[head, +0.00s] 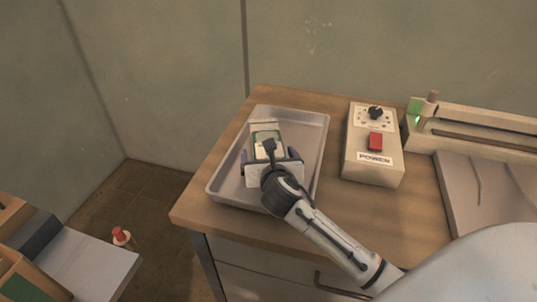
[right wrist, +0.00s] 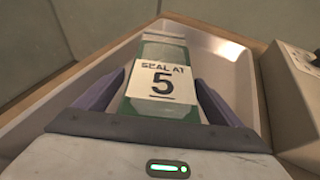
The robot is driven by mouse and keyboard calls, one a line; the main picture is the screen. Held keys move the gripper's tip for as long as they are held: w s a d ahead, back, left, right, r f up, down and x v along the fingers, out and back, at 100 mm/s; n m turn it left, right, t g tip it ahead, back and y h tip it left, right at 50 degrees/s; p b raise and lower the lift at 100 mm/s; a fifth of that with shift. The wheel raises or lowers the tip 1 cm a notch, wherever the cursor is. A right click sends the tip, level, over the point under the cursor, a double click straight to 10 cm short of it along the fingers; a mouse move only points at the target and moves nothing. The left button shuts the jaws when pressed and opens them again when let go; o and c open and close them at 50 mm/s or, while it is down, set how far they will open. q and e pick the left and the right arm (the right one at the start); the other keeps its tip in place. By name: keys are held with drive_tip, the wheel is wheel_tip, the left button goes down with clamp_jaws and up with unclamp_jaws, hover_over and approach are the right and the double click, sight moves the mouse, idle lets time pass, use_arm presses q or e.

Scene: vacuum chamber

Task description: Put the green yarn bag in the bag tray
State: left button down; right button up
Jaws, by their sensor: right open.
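The green yarn bag (head: 265,131), with a clear top edge, lies in the grey metal bag tray (head: 318,130). In the right wrist view the bag (right wrist: 165,53) has a white label reading "SEAL AT 5", and the tray's rim (right wrist: 225,38) shows behind it. My right gripper (head: 270,154) is over the tray. Its purple fingers stand open on both sides of the bag, and in the right wrist view (right wrist: 160,92) the bag lies between them. The bag's near end is hidden by the gripper. My left gripper is not in view.
The tray sits at the left end of a wooden bench (head: 225,190). Right of it stand a beige POWER box (head: 360,145) with a red switch and a bar sealer (head: 480,130) with a green light. Boxes and a red-topped object (head: 120,235) are at lower left.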

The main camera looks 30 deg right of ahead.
drive_tip(key=shift+r, duration=0.1)
drive_tip(key=shift+s+a+r, duration=0.1)
drive_tip(key=shift+s+r, duration=0.05)
drive_tip(key=shift+r, duration=0.05)
drive_tip(key=p+v, duration=0.1)
drive_tip(key=v, duration=1)
drive_tip(key=shift+s+a+r, duration=0.1)
drive_tip(key=shift+s+r, duration=0.05)
drive_tip(key=shift+s, duration=0.1)
